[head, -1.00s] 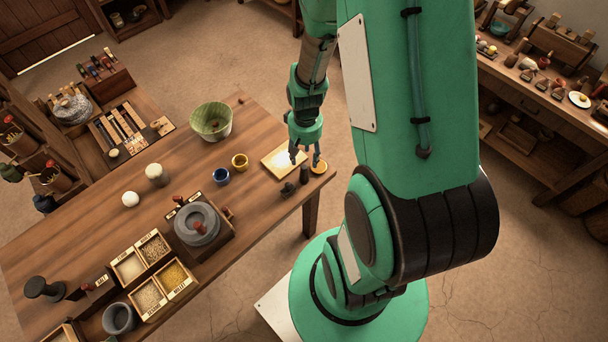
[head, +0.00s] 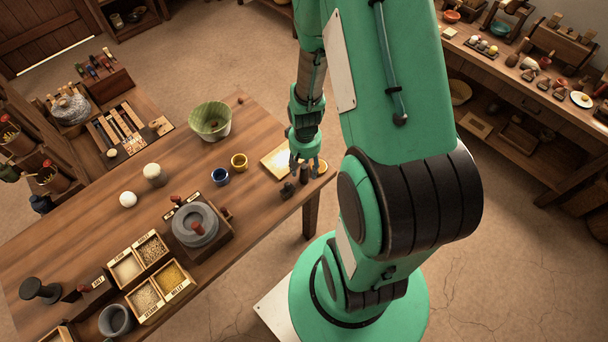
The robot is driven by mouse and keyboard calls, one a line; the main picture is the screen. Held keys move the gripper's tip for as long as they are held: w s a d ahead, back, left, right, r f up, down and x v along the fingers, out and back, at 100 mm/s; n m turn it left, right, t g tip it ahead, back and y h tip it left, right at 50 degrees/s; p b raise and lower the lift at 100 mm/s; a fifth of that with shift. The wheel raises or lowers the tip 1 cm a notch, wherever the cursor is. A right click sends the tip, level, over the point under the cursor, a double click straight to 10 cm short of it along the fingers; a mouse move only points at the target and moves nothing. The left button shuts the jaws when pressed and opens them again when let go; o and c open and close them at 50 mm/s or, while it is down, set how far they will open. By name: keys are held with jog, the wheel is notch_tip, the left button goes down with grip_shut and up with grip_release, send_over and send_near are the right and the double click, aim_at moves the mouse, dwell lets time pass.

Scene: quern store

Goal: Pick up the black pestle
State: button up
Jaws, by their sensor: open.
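A small black upright piece (head: 304,175), which looks like the black pestle, stands near the table's right end. My gripper (head: 305,168) is open above it, pointing down, with its fingertips close to the piece's top on either side. I cannot tell whether they touch it. A second small dark piece (head: 287,190) stands just left of it. A larger black piece (head: 41,290) with a wide round top stands at the table's lower left.
A pale board (head: 276,160) and a yellow round dish (head: 321,167) lie close to my gripper. Blue (head: 220,177) and yellow (head: 239,162) cups, a green bowl (head: 211,120) and a stone quern (head: 196,224) stand farther left. Bare wood lies between them.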

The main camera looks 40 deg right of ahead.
aim_at(304, 175)
jog(key=shift+a+f+b, duration=0.15)
jog(key=shift+f+b, duration=0.65)
jog(key=shift+f, duration=1.8)
jog(key=c, duration=1.3)
